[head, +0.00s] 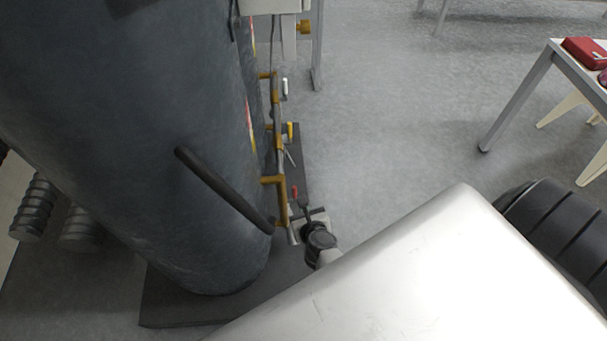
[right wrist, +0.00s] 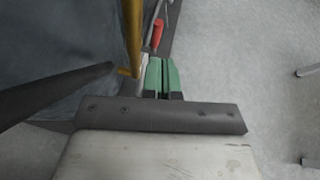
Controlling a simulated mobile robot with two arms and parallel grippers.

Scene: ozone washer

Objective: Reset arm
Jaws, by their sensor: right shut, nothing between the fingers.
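My right gripper (right wrist: 163,76) shows in the right wrist view as two green fingers side by side, shut and empty. A red valve handle (right wrist: 157,34) is just beyond the fingertips, and I cannot tell whether they touch. In the head view the red handle (head: 295,193) is low on the brass piping (head: 282,190) beside the large blue-grey tank (head: 130,110). My left gripper is not in view.
A black curved bar (head: 222,190) sticks out from the tank near the piping. A yellow handle (head: 290,131) and a white handle (head: 285,87) sit higher on the pipe. A table (head: 575,70) with a red case (head: 585,52) stands at the right. Grey floor between is clear.

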